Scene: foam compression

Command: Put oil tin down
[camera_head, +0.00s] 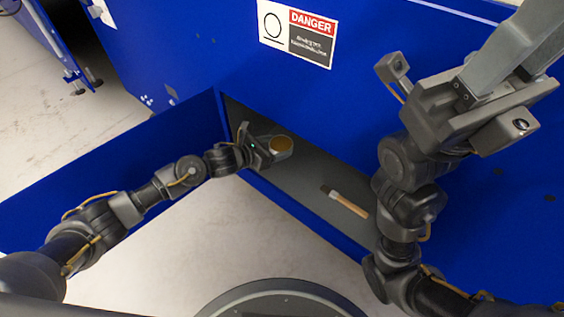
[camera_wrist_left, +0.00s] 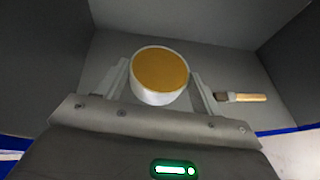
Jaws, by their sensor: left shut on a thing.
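The oil tin (camera_head: 281,145) is a round pale can with an amber-brown top. My left gripper (camera_head: 270,150) is shut on it, inside the opening of the blue machine. In the left wrist view the tin (camera_wrist_left: 160,76) stands upright between the two fingers of my left gripper (camera_wrist_left: 158,92). The grey compartment floor (camera_head: 300,180) lies under and around it. I cannot tell whether the tin's base touches the floor. My right gripper (camera_head: 505,75) is raised at the upper right, in front of the blue panel; its fingers run toward the picture's top edge.
A brush (camera_head: 346,203) with a wooden handle lies on the compartment floor, right of the tin; it also shows in the left wrist view (camera_wrist_left: 240,97). A danger sign (camera_head: 297,34) is on the panel above.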

